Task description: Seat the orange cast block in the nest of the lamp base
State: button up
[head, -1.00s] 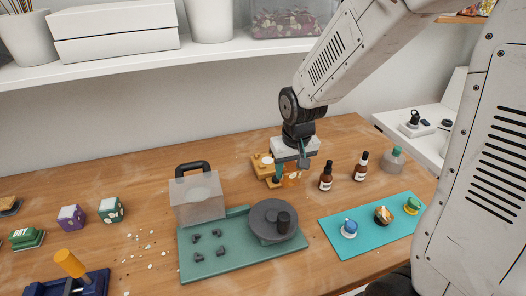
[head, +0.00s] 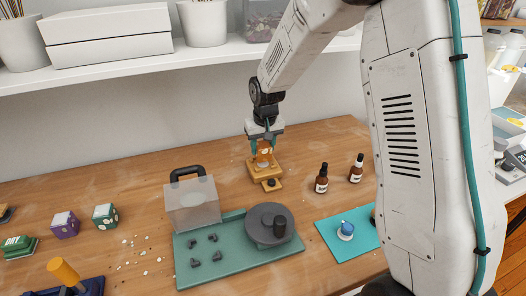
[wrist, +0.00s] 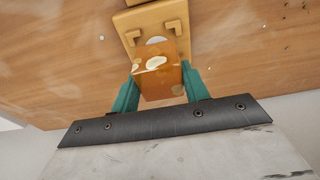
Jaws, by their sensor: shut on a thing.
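The orange cast block (head: 264,152), with pale round inclusions, is between the teal fingertips of my gripper (head: 265,150). In the wrist view the block (wrist: 160,82) is clasped on both sides by my gripper (wrist: 162,86). In the wrist view the lamp base (wrist: 145,15) shows two raised corner brackets and a pale round spot just beyond the block. The block hides the nearer part of the nest. I cannot tell whether block and base touch.
Two brown dropper bottles (head: 321,178) stand right of the base. A teal mat (head: 335,247) is at front right.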

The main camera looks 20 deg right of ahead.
jog(key=shift+f, duration=1.1)
jog(key=shift+f, duration=0.15)
jog(key=o, duration=1.1)
jog(key=shift+c, duration=0.2)
